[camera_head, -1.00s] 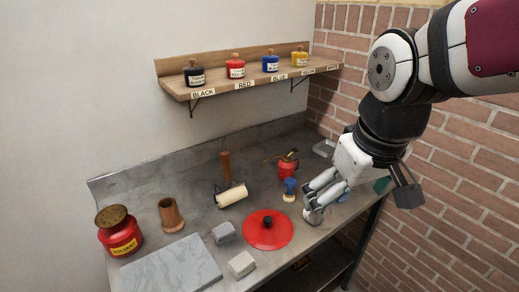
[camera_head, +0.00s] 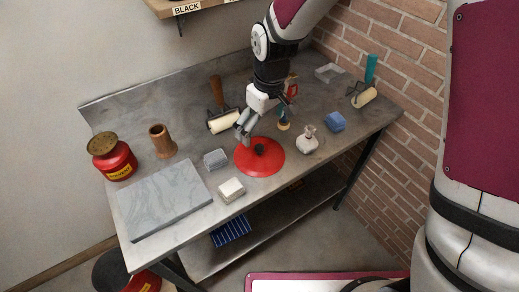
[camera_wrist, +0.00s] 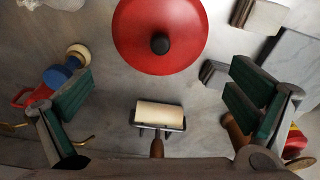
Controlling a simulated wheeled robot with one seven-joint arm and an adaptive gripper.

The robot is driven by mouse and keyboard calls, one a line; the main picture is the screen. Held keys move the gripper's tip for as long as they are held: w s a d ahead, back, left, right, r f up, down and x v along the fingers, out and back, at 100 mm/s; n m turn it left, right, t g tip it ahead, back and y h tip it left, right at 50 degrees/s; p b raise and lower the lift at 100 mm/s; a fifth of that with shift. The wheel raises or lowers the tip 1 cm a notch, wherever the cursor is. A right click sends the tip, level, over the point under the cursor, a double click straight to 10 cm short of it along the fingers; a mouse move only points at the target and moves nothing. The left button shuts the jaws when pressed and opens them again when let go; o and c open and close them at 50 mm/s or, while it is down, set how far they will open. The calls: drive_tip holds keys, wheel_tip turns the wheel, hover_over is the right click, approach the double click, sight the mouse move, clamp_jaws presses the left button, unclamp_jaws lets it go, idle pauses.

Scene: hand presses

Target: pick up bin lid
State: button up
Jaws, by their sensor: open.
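The bin lid is a round red disc with a black knob. In the head view the red lid (camera_head: 268,163) lies flat on the metal bench near its front edge. It also shows in the wrist view (camera_wrist: 187,50), at the top middle, with its knob in sight. My gripper (camera_head: 241,137) is above the bench at the lid's far left side. In the wrist view my gripper (camera_wrist: 160,100) has its green-padded fingers wide apart, with nothing between them held. The lid lies beyond the fingertips, apart from them.
A brayer (camera_head: 222,121) lies behind the lid. Grey block (camera_head: 215,159) and pale block (camera_head: 231,189) are to its left, beside the stone slab (camera_head: 165,198). A red bin (camera_head: 145,281) stands on the floor.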

sight(260, 147)
drive_tip(key=f, duration=1)
drive_tip(key=shift+w+a+p, duration=0.35)
drive_tip(key=shift+a+p, duration=0.05)
drive_tip(key=c, duration=2.1)
drive_tip(key=shift+d, duration=0.1)
drive_tip(key=shift+c, duration=0.3)
